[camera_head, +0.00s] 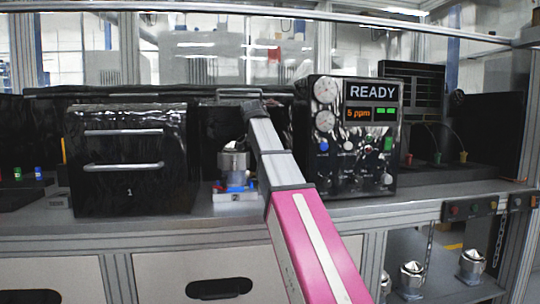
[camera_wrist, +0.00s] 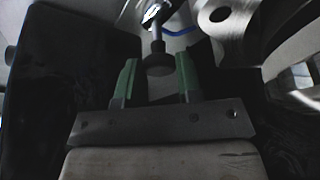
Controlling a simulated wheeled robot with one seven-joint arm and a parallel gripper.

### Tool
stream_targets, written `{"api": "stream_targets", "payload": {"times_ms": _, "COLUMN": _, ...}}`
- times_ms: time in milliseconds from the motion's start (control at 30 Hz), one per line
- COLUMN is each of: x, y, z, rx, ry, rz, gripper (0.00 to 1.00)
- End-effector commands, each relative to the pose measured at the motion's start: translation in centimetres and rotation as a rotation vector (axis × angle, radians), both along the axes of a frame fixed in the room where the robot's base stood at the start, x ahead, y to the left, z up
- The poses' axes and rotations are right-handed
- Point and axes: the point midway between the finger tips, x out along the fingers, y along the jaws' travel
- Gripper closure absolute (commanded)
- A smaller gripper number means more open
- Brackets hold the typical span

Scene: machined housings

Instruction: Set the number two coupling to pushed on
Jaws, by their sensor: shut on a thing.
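My gripper (camera_wrist: 157,62) shows in the wrist view with its two green fingers on either side of a dark round piece (camera_wrist: 159,68) on a bright metal stem. It is shut on this piece, which may be a coupling; I can read no number on it. A thin blue hose (camera_wrist: 181,32) lies just beyond. In the head view a machined metal housing (camera_head: 233,160) stands upright on a light fixture (camera_head: 236,197) with blue and red parts. My arm crosses in front, just right of the housing. My fingertips are hidden in the head view.
A black drawer cabinet (camera_head: 128,190) stands left of the fixture. A black test panel (camera_head: 355,168) reading READY and 5 ppm stands close on the right. Several housings (camera_head: 412,275) sit on a lower shelf at right. Free bench room is narrow here.

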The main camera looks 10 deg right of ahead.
Motion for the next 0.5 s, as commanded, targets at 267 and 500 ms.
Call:
{"api": "stream_targets", "payload": {"times_ms": 267, "x": -0.01, "y": 0.55, "z": 0.01, "rx": 0.002, "ry": 0.000, "rz": -0.001, "gripper": 1.00}}
{"api": "stream_targets", "payload": {"times_ms": 500, "x": 0.00, "y": 0.54, "z": 0.01, "rx": 0.001, "ry": 0.000, "rz": 0.000, "gripper": 0.42}}
